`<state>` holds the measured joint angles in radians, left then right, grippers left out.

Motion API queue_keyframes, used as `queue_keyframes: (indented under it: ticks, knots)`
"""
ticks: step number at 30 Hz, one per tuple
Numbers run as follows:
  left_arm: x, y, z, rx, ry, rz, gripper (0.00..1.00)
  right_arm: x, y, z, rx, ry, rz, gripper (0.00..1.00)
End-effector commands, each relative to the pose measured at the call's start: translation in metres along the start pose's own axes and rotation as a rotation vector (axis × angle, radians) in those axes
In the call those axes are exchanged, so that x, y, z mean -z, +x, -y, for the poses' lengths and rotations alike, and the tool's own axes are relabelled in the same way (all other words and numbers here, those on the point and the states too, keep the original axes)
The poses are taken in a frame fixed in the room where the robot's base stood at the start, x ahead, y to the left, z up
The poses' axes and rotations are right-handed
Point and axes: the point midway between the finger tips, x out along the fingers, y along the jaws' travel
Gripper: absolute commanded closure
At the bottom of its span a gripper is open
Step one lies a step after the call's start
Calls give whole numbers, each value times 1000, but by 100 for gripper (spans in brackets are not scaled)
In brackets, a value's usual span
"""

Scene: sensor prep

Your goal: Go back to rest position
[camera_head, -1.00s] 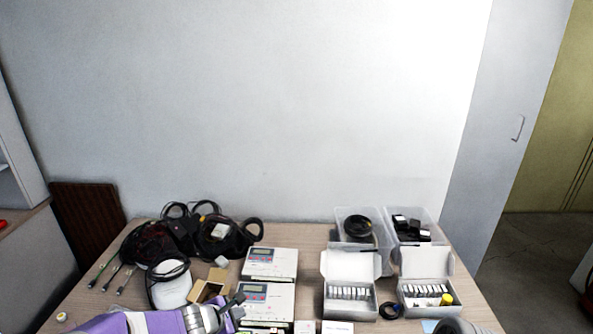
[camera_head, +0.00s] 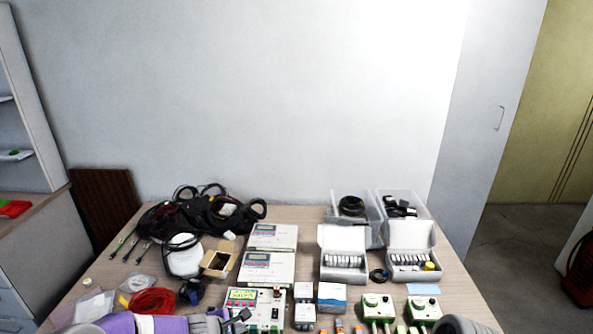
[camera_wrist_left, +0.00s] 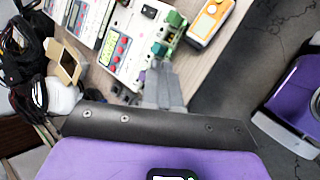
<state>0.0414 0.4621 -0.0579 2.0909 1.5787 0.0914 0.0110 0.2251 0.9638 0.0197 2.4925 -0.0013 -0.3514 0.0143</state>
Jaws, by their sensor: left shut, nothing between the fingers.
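My left gripper (camera_head: 238,318) shows at the bottom of the head view, at the end of a purple and grey arm. In the left wrist view its grey fingers (camera_wrist_left: 163,88) are together with nothing between them. They overlap the edge of a white and green device with a red keypad (camera_wrist_left: 119,50); whether they touch it I cannot tell. A rounded grey part of my right arm (camera_head: 458,326) shows at the bottom right. The fingers of my right gripper are not visible.
An orange meter (camera_wrist_left: 209,20) lies near the table edge. Space above the table is clear.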

Motion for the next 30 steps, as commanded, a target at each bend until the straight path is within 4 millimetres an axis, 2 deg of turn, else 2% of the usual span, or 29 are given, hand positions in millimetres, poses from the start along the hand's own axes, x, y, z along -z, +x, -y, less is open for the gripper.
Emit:
queue_keyframes:
  ticks: [1, 8, 11, 15, 18, 21, 24, 27, 30]
  knots:
    - [8, 11, 18, 37, 39, -15, 100, 1, 5, -2, 0, 0, -2, 57]
    - [38, 42, 89, 192, 267, -67, 100, 2, 18, -7, 0, 0, -2, 57]
    - [54, 58, 130, 279, 409, -77, 100, 2, 27, -10, 0, 0, -1, 57]
    - [78, 80, 202, 412, 675, -51, 100, 3, 43, -16, 0, 0, -2, 57]
    - [89, 92, 252, 482, 877, 9, 100, 3, 54, -20, 0, 0, -2, 57]
    - [92, 101, 296, 519, 1060, 98, 100, 4, 64, -24, 0, 0, -2, 57]
    - [89, 106, 331, 524, 1204, 194, 100, 4, 72, -27, 0, 0, -2, 57]
    - [84, 107, 354, 511, 1303, 274, 100, 4, 77, -29, 0, 0, -2, 57]
    - [79, 107, 367, 498, 1357, 325, 100, 4, 79, -29, 0, 0, -2, 57]
